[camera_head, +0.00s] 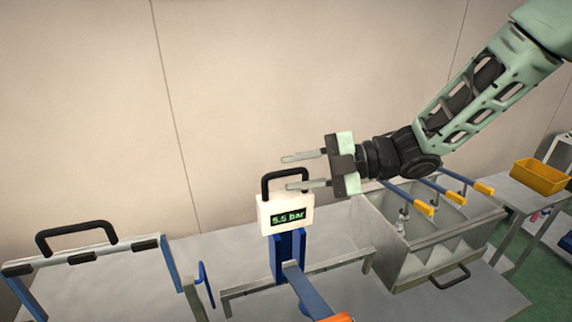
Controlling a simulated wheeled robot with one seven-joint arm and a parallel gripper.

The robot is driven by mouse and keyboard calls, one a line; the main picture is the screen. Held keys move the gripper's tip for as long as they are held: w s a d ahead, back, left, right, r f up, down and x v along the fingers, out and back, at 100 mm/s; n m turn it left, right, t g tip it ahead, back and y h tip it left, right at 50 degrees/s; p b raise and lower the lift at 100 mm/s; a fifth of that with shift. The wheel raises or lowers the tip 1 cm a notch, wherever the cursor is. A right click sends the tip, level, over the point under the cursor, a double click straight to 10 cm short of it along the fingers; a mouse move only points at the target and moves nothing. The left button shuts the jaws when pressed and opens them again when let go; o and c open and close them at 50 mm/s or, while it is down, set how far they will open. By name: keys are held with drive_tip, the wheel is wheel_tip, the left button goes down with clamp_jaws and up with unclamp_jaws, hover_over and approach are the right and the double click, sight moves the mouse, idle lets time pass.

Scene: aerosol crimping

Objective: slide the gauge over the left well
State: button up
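The gauge (285,216) is a white box reading "5.5 bar" with a black loop handle (284,176) on top. It stands upright on a blue bracket (288,257) at a metal rail (340,261). My gripper (288,173) comes in from the right, its two grey fingers apart and pointing left. The upper finger is above the handle, and the lower finger overlaps the handle's opening. I cannot tell whether it passes through or is in front of the handle. The gripper is not closed on anything. I cannot clearly make out the left well.
A metal bin (391,268) with dividers and several blue levers with yellow ends (424,208) stands to the right. A frame with a black handle (75,232) is at left, beside a blue wheel (206,284). A yellow tray (540,178) sits far right. An orange-ended blue bar (307,292) projects in front.

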drive_tip(key=shift+x, duration=1.25)
clamp_jaws()
drive_tip(key=shift+s+a+f, duration=0.1)
drive_tip(key=shift+a, duration=0.15)
drive_tip(key=s+a+b, duration=0.3)
drive_tip(key=a+b, duration=0.2)
drive_tip(key=a, duration=0.5)
unclamp_jaws()
